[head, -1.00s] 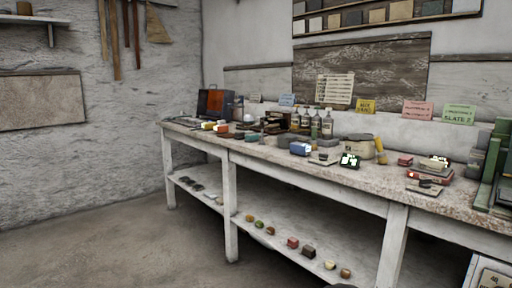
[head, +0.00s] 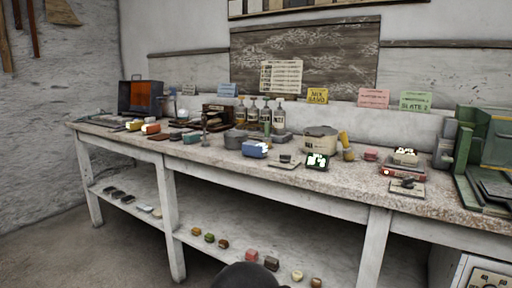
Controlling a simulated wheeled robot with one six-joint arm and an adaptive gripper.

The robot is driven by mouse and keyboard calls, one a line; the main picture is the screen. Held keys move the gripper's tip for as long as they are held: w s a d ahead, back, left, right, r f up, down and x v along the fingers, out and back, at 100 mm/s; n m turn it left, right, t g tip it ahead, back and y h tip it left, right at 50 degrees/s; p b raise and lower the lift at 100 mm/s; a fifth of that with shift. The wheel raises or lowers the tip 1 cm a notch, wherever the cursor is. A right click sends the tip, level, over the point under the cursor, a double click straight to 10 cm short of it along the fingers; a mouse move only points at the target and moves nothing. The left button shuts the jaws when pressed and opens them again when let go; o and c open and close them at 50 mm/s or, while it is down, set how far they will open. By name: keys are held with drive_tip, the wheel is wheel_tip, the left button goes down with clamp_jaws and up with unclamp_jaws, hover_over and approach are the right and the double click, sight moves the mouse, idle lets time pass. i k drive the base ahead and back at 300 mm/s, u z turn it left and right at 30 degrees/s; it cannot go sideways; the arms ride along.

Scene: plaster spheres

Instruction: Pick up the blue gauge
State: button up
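A small blue box-like thing with a pale front face (head: 255,149), which looks like the blue gauge, sits on the long workbench (head: 340,183) near its front edge, left of the middle of the bench top. Its markings are too small to read. A dark rounded shape at the bottom edge of the view looks like part of my own arm. My gripper's fingers do not show.
Close right of the blue thing are a flat grey device (head: 285,161) and a dark device with a lit display (head: 317,161). Bottles (head: 265,117) and a lidded pot (head: 320,139) stand behind. A green machine (head: 487,150) fills the right end. Bare floor lies in front.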

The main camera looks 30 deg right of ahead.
sight(252, 149)
drive_tip(key=z, duration=0.7)
drive_tip(key=i, duration=0.9)
drive_tip(key=z, duration=0.85)
